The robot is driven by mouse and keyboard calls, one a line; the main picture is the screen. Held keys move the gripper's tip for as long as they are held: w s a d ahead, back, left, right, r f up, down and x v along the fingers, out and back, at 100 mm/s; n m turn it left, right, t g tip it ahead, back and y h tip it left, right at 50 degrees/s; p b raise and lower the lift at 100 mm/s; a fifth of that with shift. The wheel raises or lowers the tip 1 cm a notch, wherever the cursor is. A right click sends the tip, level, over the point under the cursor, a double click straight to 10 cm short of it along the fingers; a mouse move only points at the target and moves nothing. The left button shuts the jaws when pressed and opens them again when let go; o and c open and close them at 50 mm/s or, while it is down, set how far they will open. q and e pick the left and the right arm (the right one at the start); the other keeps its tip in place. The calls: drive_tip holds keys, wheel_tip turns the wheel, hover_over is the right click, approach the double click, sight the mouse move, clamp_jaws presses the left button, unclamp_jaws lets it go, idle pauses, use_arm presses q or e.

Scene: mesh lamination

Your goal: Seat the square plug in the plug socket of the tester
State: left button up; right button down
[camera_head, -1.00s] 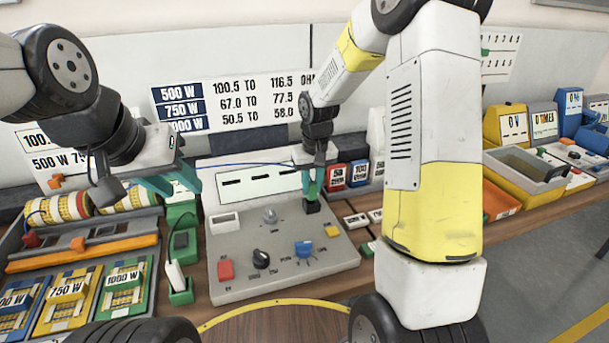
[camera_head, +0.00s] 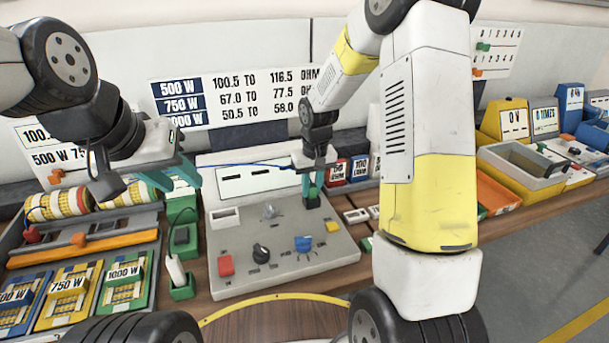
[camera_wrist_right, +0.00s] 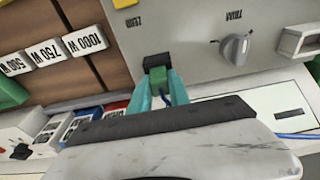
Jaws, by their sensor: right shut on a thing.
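The tester (camera_head: 285,268) is a grey sloped box with knobs and an upright white back panel. My right gripper (camera_head: 312,187) is above its back right part, shut on the small green square plug (camera_wrist_right: 160,76). A blue cable runs from the plug to the left in the head view. In the right wrist view, the plug sits between the teal fingers against a black square piece (camera_wrist_right: 156,61), which looks like the plug socket. The contact is partly hidden, so the seating depth cannot be told. My left gripper (camera_head: 170,180) is open and empty, left of the tester.
Labelled 500, 750 and 1000 W trays lie further left.

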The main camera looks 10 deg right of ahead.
sight(313, 187)
drive_tip(key=c, duration=1.1)
unclamp_jaws()
drive_tip(key=shift+c, duration=0.2)
drive_tip(key=shift+f, duration=0.1)
drive_tip(key=r, duration=0.4)
drive_tip(key=s+r, duration=0.1)
drive_tip(key=r, duration=0.2)
drive_tip(key=shift+d+r, duration=0.1)
drive_tip(key=shift+r, duration=0.3)
drive_tip(key=shift+s, duration=0.1)
drive_tip(key=s+r+t, duration=0.1)
drive_tip(key=s+r, duration=0.4)
drive_tip(key=s, duration=0.3)
drive_tip(key=s+d+r+m+t+y, duration=0.1)
drive_tip(key=s+r+t, duration=0.1)
drive_tip(key=s+r, duration=0.3)
drive_tip(key=s+d+r+t, duration=0.1)
drive_tip(key=s+r, duration=0.3)
drive_tip(key=s, duration=0.6)
drive_tip(key=shift+s+d+r+m+y, duration=0.15)
drive_tip(key=shift+s+r+m+y, duration=0.15)
drive_tip(key=shift+s+r+y, duration=0.1)
